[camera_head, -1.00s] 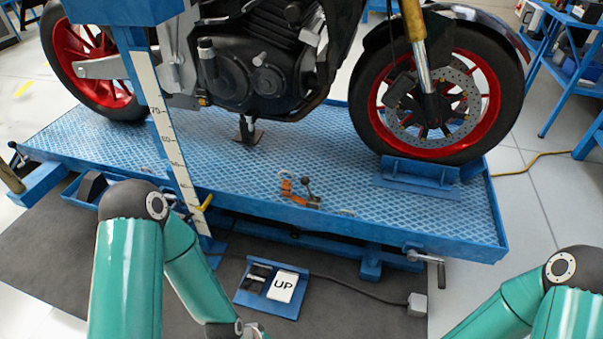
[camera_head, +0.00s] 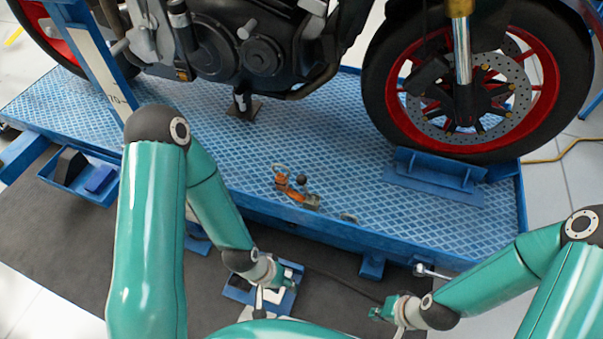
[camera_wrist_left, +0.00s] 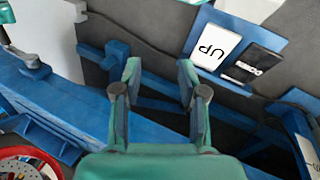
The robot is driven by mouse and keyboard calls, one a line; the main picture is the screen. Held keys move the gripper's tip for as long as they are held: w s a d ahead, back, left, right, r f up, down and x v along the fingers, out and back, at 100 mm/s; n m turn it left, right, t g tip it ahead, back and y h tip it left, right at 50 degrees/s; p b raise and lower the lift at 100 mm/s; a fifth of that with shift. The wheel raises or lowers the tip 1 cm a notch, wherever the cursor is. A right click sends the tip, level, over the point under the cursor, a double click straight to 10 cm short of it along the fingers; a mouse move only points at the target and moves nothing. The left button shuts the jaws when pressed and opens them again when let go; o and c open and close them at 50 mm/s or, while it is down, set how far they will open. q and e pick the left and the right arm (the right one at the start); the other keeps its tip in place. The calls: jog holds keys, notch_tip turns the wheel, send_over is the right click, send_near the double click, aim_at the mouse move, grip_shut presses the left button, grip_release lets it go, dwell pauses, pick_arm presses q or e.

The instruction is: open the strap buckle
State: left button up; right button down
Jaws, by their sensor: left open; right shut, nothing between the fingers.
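The strap buckle (camera_head: 297,191), an orange piece with grey metal and a small dark-knobbed lever, lies on the blue lift platform near its front edge. I cannot tell the exact position of its lever. My left gripper (camera_head: 279,285) is in front of the platform, nearer to me than the buckle and apart from it. In the left wrist view, its two fingers (camera_wrist_left: 158,72) are spread with nothing between them; the buckle does not show there. My right gripper (camera_head: 380,311) is shut and empty, lower right of the buckle, in front of the platform.
The blue platform (camera_head: 340,160) carries a motorcycle, its red-rimmed wheel (camera_head: 465,80) in a blue chock (camera_head: 435,177). A crank handle (camera_head: 432,271) sticks out at the front right. A pedal panel with a white UP key (camera_wrist_left: 215,47) lies on the dark mat near my left gripper.

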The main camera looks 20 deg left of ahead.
pick_arm(q)
jog(key=shift+w+d, duration=0.1)
jog(key=o, duration=0.3)
jog(key=shift+o, duration=0.2)
jog(key=n+t+h+b, duration=0.4)
jog(key=n+t+h, duration=0.6)
jog(key=n, duration=1.2)
send_near(302, 180)
jog(key=shift+g+h, duration=0.5)
jog(key=shift+h, duration=0.1)
jog(key=w+d+b, duration=0.1)
jog(key=w+d, duration=0.1)
jog(key=w+d+f+b, duration=0.1)
jog(key=w+d, duration=0.1)
jog(key=d, duration=0.1)
jog(key=w+d+f+b, duration=0.1)
jog(key=w+d, duration=0.1)
jog(key=w, duration=0.1)
jog(key=shift+d, duration=0.4)
